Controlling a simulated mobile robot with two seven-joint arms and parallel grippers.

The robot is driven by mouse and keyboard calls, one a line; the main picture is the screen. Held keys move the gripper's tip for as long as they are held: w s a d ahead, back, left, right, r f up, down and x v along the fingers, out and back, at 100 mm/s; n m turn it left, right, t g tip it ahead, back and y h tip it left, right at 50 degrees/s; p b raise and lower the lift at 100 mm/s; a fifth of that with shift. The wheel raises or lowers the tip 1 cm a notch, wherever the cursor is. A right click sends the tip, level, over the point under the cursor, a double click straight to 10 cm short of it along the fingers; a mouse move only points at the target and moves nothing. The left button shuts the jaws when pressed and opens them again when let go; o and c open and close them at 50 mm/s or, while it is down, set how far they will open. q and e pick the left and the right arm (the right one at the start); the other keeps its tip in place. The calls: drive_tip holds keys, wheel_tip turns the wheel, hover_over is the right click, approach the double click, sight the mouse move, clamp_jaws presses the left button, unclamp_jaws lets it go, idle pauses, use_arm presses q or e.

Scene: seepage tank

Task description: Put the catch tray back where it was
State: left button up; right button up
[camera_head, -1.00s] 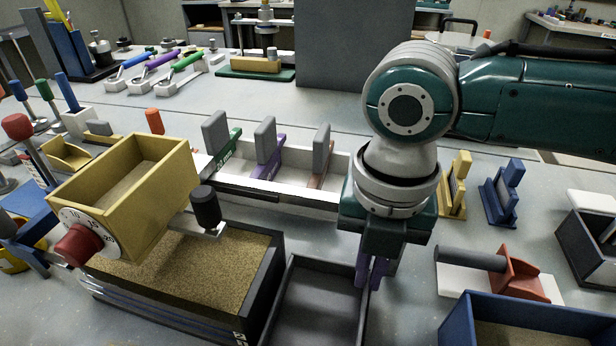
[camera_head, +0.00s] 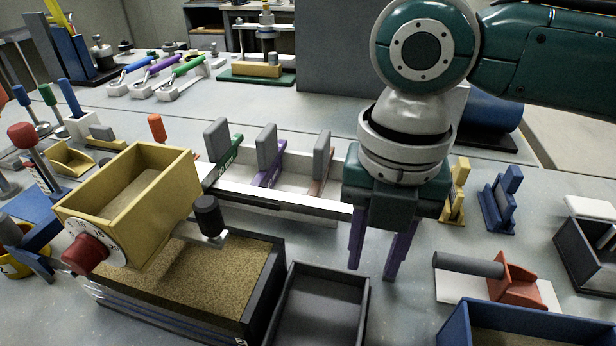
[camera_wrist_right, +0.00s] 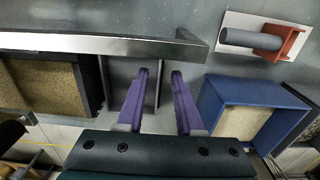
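The catch tray looks to be the dark grey, shallow, empty tray (camera_head: 322,308). It sits on the bench just right of the sand-filled tank (camera_head: 190,285) in the head view, and part of it shows in the wrist view (camera_wrist_right: 122,80). My right gripper (camera_head: 373,266) is above the tray's right rear corner, fingers pointing down. Its two purple fingers are apart with nothing between them, also in the wrist view (camera_wrist_right: 160,78). My left gripper is not in view.
A yellow hopper (camera_head: 130,195) with a red knob overhangs the tank. A white-edged trough (camera_head: 290,200) with upright gates lies behind the tray. A blue sand box (camera_head: 470,315) and a red-and-grey scoop (camera_head: 515,278) stand to the right. Some bare bench lies between tray and blue box.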

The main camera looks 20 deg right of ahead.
wheel_tip(320, 180, up, 8)
drive_tip(key=shift+f+p, duration=0.2)
drive_tip(key=shift+p, duration=0.25)
drive_tip(key=shift+o, duration=0.4)
idle(0.7)
